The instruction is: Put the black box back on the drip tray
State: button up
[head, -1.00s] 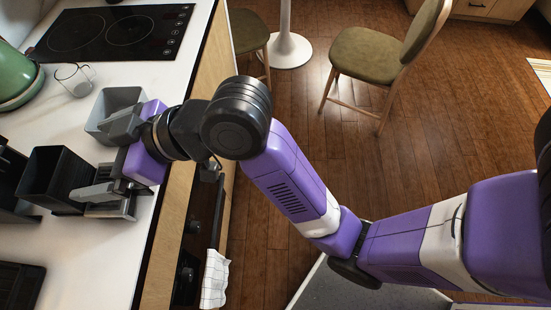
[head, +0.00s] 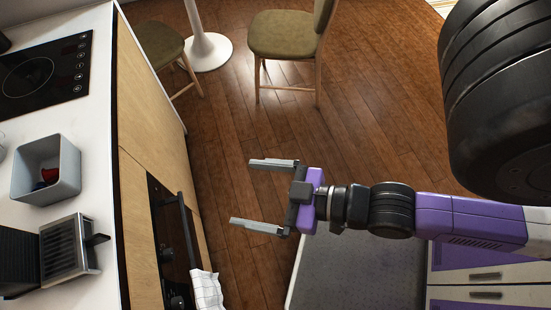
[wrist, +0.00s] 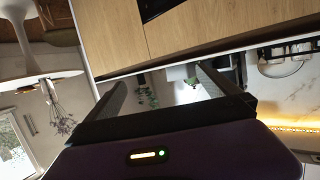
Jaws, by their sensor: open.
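The black box (head: 18,262) stands on the counter side at the lower left of the head view, cut off by the picture edge. The silver slatted drip tray (head: 66,252) with a dark handle is directly right of it. I cannot tell whether the box rests on part of the tray or only beside it. My gripper (head: 241,192) is open and empty, out over the floor to the right of the counter. Its two fingers point left toward the cabinets. The wrist view also shows the spread fingers of my gripper (wrist: 161,82), with nothing between them.
A grey bin (head: 66,178) with a red thing inside stands behind the tray. A black cooktop (head: 45,72) is at the back left. A towel (head: 206,288) hangs at the oven front near the oven handle (head: 187,232). A chair (head: 285,35) stands farther back on open floor.

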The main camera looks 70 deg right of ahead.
jog(key=v, duration=0.6)
jog(key=shift+r+h, duration=0.25)
jog(key=shift+h, duration=0.05)
dwell(1.0)
